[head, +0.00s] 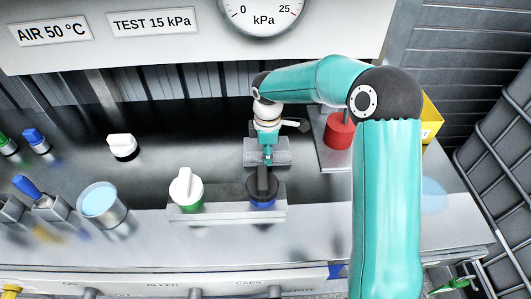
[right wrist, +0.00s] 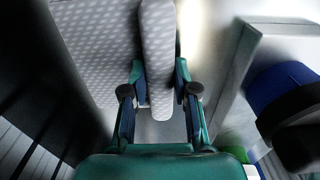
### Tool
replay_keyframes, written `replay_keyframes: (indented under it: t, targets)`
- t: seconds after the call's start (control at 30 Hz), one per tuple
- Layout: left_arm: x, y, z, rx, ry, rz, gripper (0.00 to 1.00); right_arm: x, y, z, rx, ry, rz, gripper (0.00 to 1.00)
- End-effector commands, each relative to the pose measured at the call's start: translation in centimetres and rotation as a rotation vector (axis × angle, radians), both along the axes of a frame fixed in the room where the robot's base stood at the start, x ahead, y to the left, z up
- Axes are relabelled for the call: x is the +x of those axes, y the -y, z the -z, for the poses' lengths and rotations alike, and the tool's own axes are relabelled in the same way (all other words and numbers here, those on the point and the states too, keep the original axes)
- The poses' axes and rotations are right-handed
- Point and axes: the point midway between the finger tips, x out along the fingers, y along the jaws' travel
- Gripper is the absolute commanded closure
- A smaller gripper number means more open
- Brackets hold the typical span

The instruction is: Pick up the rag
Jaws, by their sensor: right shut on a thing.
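The rag (head: 282,158) is a grey cloth with a pale dotted pattern, lying on the dark worktop behind the knob rail. In the right wrist view, a raised fold of the rag (right wrist: 157,50) stands between the fingers of my right gripper (right wrist: 158,92), with the flat part of the cloth to the left. My right gripper (head: 267,157) points down at the rag in the head view and is shut on that fold. Its fingertips are partly hidden by the cloth. My left gripper is not in view.
Just in front are a black-and-blue knob (head: 262,188) and a white-and-green knob (head: 186,188) on a rail. A red cylinder (head: 339,131) stands right, with a yellow bin (head: 431,118) beyond. A pale blue-filled cup (head: 101,203) and a white-handled knob (head: 123,146) are left.

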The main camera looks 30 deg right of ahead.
Motion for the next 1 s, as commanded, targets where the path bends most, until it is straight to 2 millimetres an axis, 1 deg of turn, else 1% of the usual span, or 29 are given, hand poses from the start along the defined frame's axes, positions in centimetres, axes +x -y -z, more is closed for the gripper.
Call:
replay_keyframes:
  t: [0.03,0.17,0.37,0.47,0.57,0.8,1.0]
  targets:
    - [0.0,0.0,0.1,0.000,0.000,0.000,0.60,0.0,0.0,0.2,0.000,-0.004,-0.001,1.00]
    - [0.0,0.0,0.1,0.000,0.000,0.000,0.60,0.0,0.0,-0.2,0.000,-0.001,-0.001,1.00]
    - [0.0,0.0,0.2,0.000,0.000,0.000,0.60,0.1,0.0,-2.0,-0.001,0.002,-0.002,1.00]
    - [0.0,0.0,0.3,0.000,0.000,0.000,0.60,0.1,0.0,-3.6,-0.001,0.003,0.000,1.00]
    - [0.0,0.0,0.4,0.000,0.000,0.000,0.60,0.1,-0.1,-5.6,-0.001,0.005,-0.001,1.00]
    - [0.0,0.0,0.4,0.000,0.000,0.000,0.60,0.1,-0.1,-11.3,0.000,0.006,-0.001,1.00]
    - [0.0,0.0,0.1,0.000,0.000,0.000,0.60,0.1,-0.1,-15.6,0.000,0.004,-0.002,1.00]
